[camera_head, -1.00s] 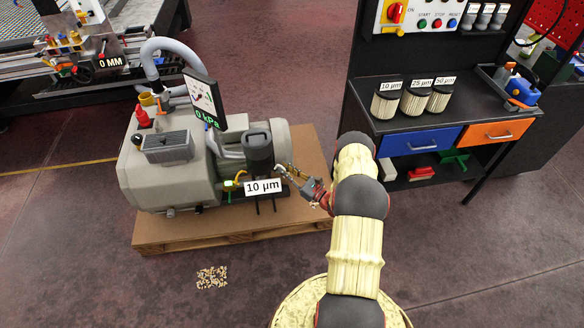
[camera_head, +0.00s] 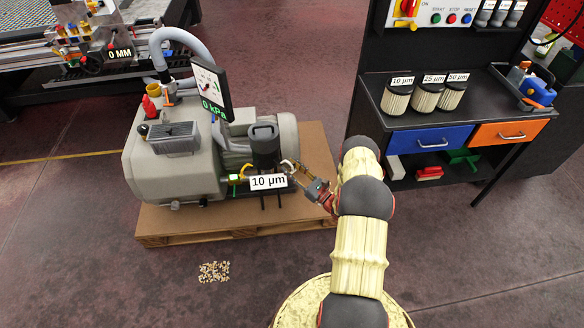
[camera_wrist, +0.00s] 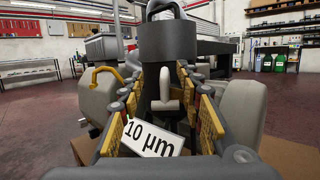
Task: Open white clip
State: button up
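The dark filter canister (camera_head: 264,148) stands at the front of the grey vacuum pump (camera_head: 180,165), with a "10 µm" label (camera_head: 268,181) below it. In the wrist view the canister (camera_wrist: 168,45) is straight ahead. A pale, T-shaped clip (camera_wrist: 168,92) sits on its front, between my finger pads; I take it to be the white clip. My gripper (camera_head: 292,168) is at the canister's right side in the head view. In the wrist view my gripper (camera_wrist: 162,88) is open, its yellow-padded fingers on either side of the clip. I cannot tell whether they touch it.
The pump stands on a wooden pallet (camera_head: 190,229). A grey hose (camera_head: 158,52) and a "0 kPa" display (camera_head: 208,90) rise above it. A dark workbench (camera_head: 375,112) with several filters stands at the right. Small pale bits (camera_head: 214,271) lie on the floor.

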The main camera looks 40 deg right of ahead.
jog(key=o, duration=0.5)
jog(key=shift+d+r, duration=0.1)
jog(key=shift+w+d, duration=0.1)
jog(key=shift+d, duration=0.1)
jog(key=v, duration=1.2)
